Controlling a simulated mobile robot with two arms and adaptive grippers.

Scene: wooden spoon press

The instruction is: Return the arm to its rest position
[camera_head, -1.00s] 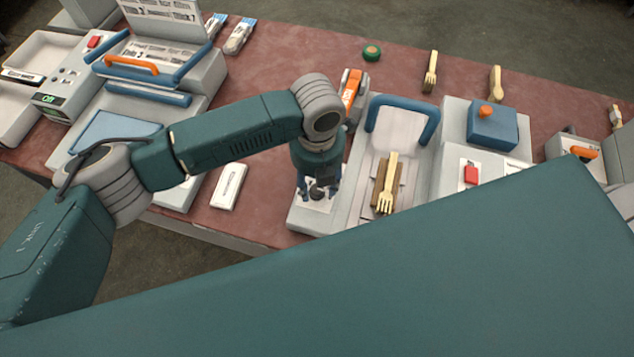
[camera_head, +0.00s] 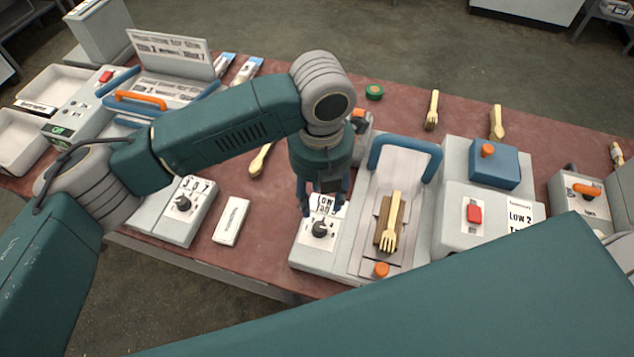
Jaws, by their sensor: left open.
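My left arm comes in from the left, and its gripper (camera_head: 320,207) points down just above the dial panel of the press. The gripper is open, with its fingers apart and nothing seen between them. The black dial knob (camera_head: 319,229) on the panel shows below the fingers. The press (camera_head: 368,262) has a blue handle (camera_head: 405,150) at its back. A wooden fork (camera_head: 391,225) lies in the press on a brown block (camera_head: 381,236). My right gripper is not in view.
A machine with a red button (camera_head: 474,214) and blue block (camera_head: 494,166) stands right of the press. Another dial box (camera_head: 183,204) and a white labelled block (camera_head: 231,221) are left. Wooden utensils (camera_head: 432,110) and a green round item (camera_head: 374,92) lie at the back. My teal body covers the lower right.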

